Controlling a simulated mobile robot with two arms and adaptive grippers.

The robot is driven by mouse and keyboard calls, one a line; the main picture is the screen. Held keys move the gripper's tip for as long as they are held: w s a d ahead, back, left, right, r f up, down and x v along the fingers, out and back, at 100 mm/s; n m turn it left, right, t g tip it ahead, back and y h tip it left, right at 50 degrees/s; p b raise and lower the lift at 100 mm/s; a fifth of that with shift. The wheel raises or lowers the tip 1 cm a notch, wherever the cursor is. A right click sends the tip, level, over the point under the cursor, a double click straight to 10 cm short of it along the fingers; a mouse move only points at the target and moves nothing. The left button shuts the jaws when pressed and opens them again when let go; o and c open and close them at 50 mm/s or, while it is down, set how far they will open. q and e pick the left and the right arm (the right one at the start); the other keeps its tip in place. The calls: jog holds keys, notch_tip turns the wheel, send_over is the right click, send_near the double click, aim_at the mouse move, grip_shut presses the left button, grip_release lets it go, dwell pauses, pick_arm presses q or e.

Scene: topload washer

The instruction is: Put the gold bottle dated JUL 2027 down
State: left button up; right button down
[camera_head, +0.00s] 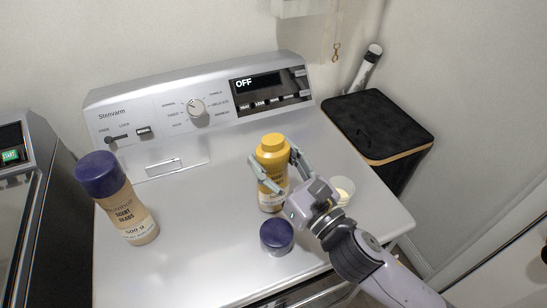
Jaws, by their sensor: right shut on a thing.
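A gold-yellow bottle (273,153) stands upright, or nearly so, over the right part of the washer's silver top. My right gripper (274,173) is shut on it, with one finger on each side of its body. Its label is partly covered by the gripper, and I cannot read a date. I cannot tell whether its base touches the top. My left gripper is not in view.
A tan bottle (130,212) with a purple cap stands at the left. The washer top (205,225) is clear between the bottles. A control panel (200,107) rises behind.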

jog(key=shift+r, duration=0.1)
jog(key=c, duration=0.7)
grip_release()
jog(key=shift+f, duration=0.25)
jog(key=shift+r, duration=0.1)
jog(key=b+v, duration=0.1)
jog(key=v, duration=1.1)
jog(key=shift+b, duration=0.4)
